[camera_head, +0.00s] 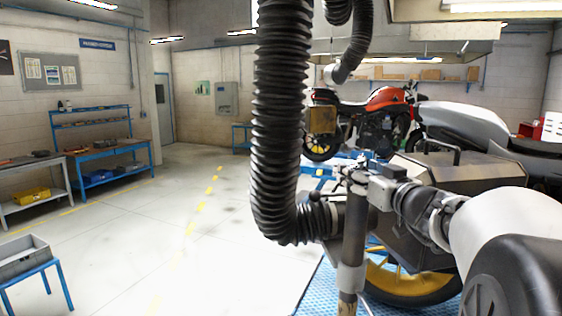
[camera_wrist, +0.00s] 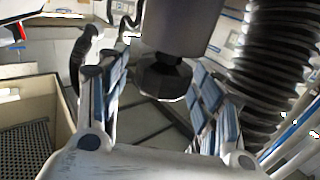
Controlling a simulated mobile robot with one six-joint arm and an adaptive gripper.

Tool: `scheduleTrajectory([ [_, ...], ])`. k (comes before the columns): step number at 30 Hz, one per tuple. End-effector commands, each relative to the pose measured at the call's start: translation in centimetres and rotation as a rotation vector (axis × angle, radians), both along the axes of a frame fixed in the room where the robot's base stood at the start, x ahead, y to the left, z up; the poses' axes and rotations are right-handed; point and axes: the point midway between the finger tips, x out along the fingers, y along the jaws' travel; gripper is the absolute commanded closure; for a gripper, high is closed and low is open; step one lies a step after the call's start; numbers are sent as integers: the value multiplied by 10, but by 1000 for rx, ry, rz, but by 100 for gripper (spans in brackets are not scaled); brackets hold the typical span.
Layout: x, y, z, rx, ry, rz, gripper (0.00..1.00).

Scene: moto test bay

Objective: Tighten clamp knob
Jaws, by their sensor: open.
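In the wrist view, a dark faceted knob (camera_wrist: 162,80) sits under a grey cylindrical part (camera_wrist: 178,25). My gripper (camera_wrist: 160,72) is open, with one blue-padded finger on each side of the knob. Whether the pads touch it cannot be told. In the head view, my gripper (camera_head: 347,174) is at the top of an upright stand post (camera_head: 353,235), beside the end of a black corrugated hose (camera_head: 276,130). The hose also shows at the right of the wrist view (camera_wrist: 268,60). I cannot make out the knob in the head view.
A motorcycle with a dark case (camera_head: 455,172) and yellow wheel (camera_head: 415,285) stands close behind my arm. A red motorcycle (camera_head: 385,100) is farther back. A grey bin (camera_head: 22,262) on a blue stand is at lower left. The floor (camera_head: 180,240) left of the hose is clear.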

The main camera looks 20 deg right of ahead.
Motion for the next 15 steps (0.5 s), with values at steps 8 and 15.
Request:
scheduleTrajectory([
  [8,0,0,-1,-1,1,0,40],
  [15,0,0,-1,-1,1,0,53],
])
